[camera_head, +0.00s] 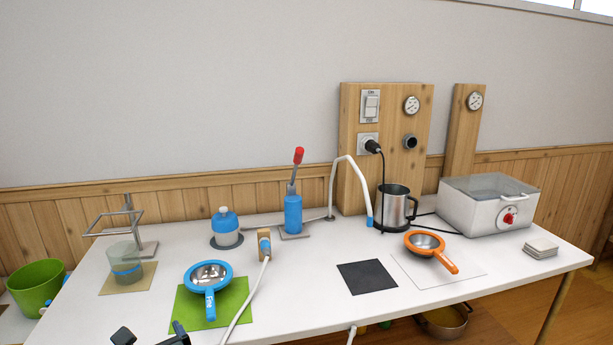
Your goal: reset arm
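At the bottom left edge two dark finger parts of my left gripper (151,338) show, set apart with nothing seen between them. They are in front of the green mat (236,311) and a little left of it. The rest of that arm is cut off by the frame. My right gripper is not in view. A blue-rimmed strainer (208,273) with its handle toward me lies on the green mat, apart from the fingers. An orange strainer (425,242) lies on the right side of the white table (310,300).
A glass jar (124,262) with a blue band stands beneath a metal stand at left. The table front between green mat and black mat (367,277) is mostly clear.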

